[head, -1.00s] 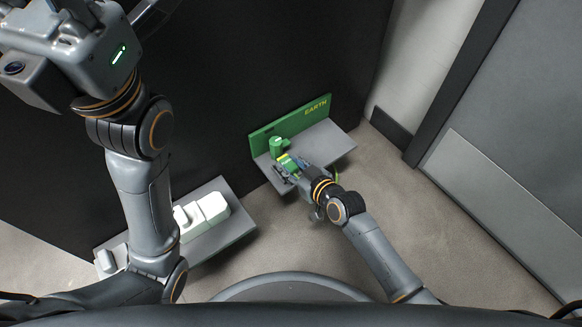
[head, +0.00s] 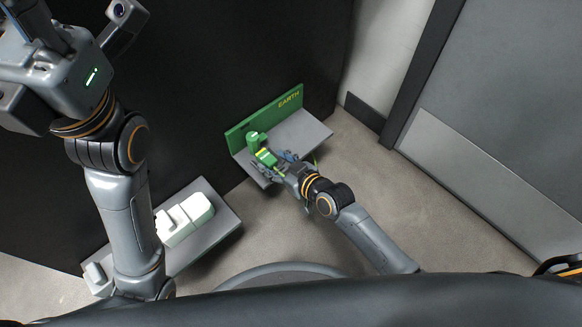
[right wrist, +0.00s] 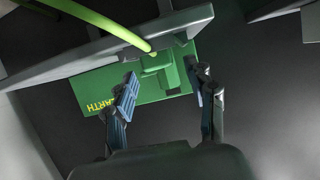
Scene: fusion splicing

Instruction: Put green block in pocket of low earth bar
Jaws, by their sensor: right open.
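The green earth bar (head: 265,117), marked EARTH, stands along the back of a low grey shelf (head: 305,134). A green block with a yellow stripe (head: 266,157) lies at its left part, against a green upright piece (head: 253,138). Whether the block sits inside a pocket I cannot tell. My right gripper (head: 279,166) is open just right of the block. In the right wrist view its spread fingers (right wrist: 160,70) have nothing clamped between them; the bar (right wrist: 95,92) and a green piece (right wrist: 158,62) show beyond them. My left arm is at the upper left; its fingers are not visible.
A second low grey shelf (head: 222,225) at the lower left carries white blocks (head: 186,219). A yellow-green cable (right wrist: 105,22) crosses the top of the right wrist view. A dark wall stands behind the shelves. Clear floor (head: 400,200) lies to the right.

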